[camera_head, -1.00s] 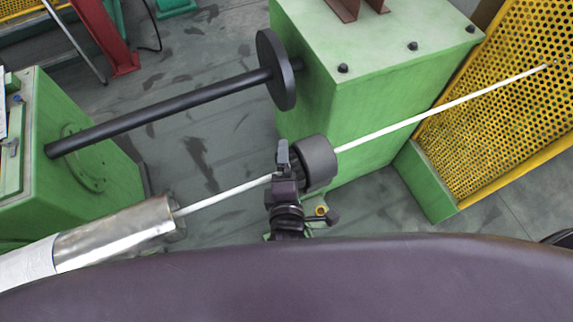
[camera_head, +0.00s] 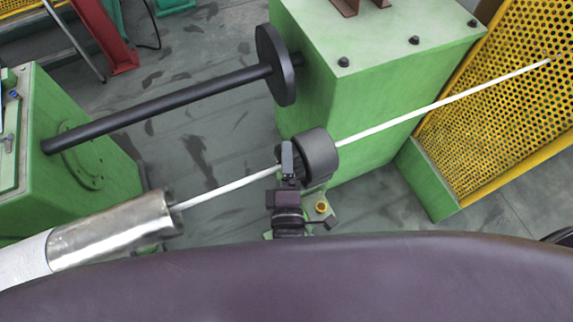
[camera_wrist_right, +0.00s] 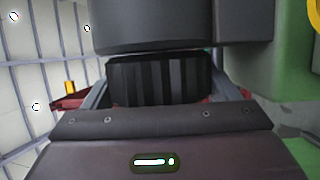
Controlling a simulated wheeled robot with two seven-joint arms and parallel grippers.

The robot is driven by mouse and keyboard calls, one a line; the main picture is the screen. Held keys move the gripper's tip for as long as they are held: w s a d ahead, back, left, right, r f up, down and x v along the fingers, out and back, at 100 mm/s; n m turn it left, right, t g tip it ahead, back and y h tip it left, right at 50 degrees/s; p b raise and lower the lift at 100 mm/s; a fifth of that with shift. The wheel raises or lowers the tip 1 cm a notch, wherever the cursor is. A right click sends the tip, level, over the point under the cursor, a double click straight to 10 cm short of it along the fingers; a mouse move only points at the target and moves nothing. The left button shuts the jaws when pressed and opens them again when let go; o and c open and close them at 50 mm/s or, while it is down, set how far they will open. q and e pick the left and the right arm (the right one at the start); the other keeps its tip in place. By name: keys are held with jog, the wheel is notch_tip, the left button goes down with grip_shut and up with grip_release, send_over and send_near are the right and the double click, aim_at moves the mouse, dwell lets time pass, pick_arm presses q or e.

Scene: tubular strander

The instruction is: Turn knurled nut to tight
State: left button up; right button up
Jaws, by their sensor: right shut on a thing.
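The knurled nut (camera_wrist_right: 158,80) is dark, with ribs around its side, and sits against a wide smooth dark cylinder (camera_wrist_right: 155,28) in the right wrist view. My right gripper (camera_head: 288,164) has its fingers on either side of the nut and is shut on it. In the head view the smooth cylinder (camera_head: 320,153) shows just right of my gripper, which hides most of the nut. A thin white rod (camera_head: 395,121) lines up with the cylinder and shows on both sides of it. My left gripper is not in view.
A green machine block (camera_head: 372,110) stands behind the cylinder. A black bar with a disc (camera_head: 270,65) crosses above left. A silver tube (camera_head: 115,228) is at lower left. A yellow perforated guard (camera_head: 505,115) is at right. A small brass-coloured part (camera_head: 320,207) sits near my gripper.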

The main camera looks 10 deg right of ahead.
jog(key=shift+f+t+b, duration=0.3)
jog(key=shift+t+b, duration=0.05)
jog(key=shift+t, duration=0.15)
jog(key=shift+r+m+t, duration=0.25)
jog(key=shift+m+t, duration=0.05)
jog(key=shift+t, duration=0.1)
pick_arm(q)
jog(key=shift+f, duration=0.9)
pick_arm(e)
jog(key=o, duration=0.9)
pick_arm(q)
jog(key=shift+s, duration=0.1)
